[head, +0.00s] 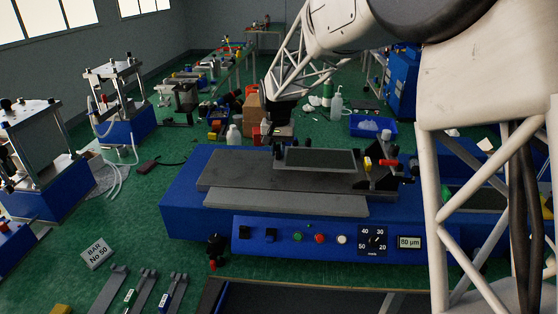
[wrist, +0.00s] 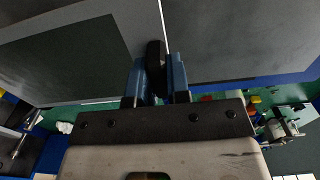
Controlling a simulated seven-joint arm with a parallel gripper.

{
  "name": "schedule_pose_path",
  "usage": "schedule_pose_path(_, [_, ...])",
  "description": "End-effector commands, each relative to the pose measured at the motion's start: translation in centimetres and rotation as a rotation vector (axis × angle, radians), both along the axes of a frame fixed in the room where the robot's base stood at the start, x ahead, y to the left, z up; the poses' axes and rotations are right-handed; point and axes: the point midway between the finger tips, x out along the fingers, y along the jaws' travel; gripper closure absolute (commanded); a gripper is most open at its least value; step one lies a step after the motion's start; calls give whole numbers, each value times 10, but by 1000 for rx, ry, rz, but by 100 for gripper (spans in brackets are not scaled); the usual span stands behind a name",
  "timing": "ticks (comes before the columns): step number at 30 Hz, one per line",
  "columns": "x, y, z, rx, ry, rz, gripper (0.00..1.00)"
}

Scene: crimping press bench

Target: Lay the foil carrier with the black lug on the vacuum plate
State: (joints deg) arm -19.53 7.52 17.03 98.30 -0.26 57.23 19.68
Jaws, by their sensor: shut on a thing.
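The foil carrier (head: 318,159) is a thin flat sheet with a dark grey-green centre and a paler border. In the head view it lies level over the back right part of the dark vacuum plate (head: 235,182); I cannot tell whether it touches. In the wrist view the carrier (wrist: 70,62) fills the upper left, with the grey plate (wrist: 235,40) to its right. My gripper (wrist: 156,80) has its two blue fingers shut on the black lug (wrist: 154,58) at the carrier's edge. In the head view my gripper (head: 278,140) is at the carrier's left end, partly hidden.
The plate sits on a blue machine (head: 200,214) with buttons and a dial in front. A black bracket with red and yellow parts (head: 378,165) stands at the plate's right end. Several grey bars (head: 142,290) lie at front left. The plate's left part is clear.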

Motion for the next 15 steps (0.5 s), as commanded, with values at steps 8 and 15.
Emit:
schedule_pose_path(8, [0, 0, -1, 0, -1, 0, 100])
schedule_pose_path(15, [0, 0, -12, -1, 1, 0, 100])
